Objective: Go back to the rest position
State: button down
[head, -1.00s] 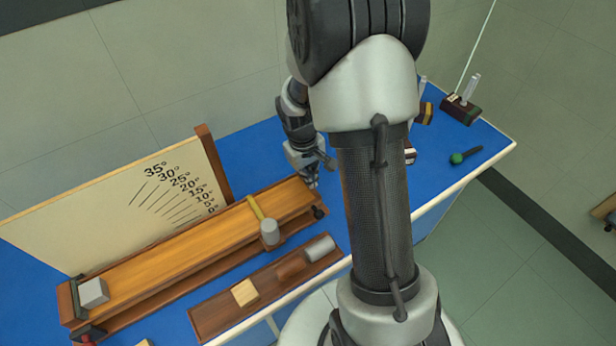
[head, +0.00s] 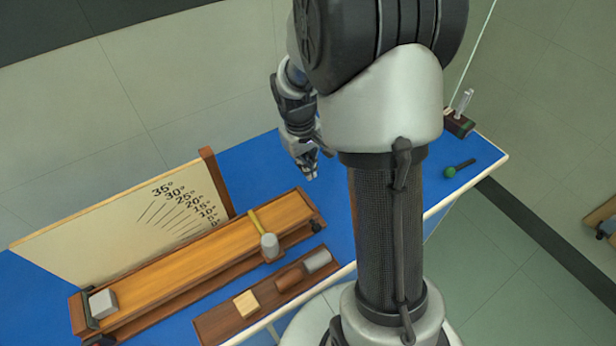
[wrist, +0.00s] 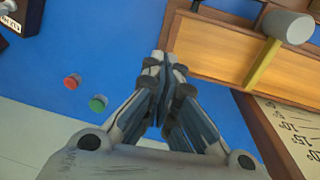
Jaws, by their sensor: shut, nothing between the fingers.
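My gripper (head: 309,172) hangs above the blue bench (head: 260,155), behind and right of the wooden ramp (head: 200,262) in the head view. In the wrist view my gripper (wrist: 160,62) is shut with its fingertips together and nothing between them. The ramp's near end (wrist: 200,45) lies beyond the fingertips, and no contact shows. My upper arm hides part of the bench in the head view.
An angle board (head: 120,225) stands behind.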

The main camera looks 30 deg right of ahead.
jog(key=s+a+r+t+b, duration=0.1)
jog(key=s+a+r, duration=0.3)
jog(key=r, duration=0.2)
jog(key=s+a+r+t+b, duration=0.1)
jog(key=s+a+r, duration=0.25)
jog(key=r, duration=0.35)
jog(key=s+a+t+b, duration=0.1)
jog(key=s+a, duration=0.2)
jog(key=s, duration=0.3)
jog(key=s+a+r+t+y+b, duration=0.1)
jog(key=s+a, duration=0.1)
jog(key=s, duration=0.5)
jog(key=shift+a+r, duration=0.3)
jog(key=shift+a, duration=0.1)
jog(key=shift+a, duration=0.15)
dwell(0.9)
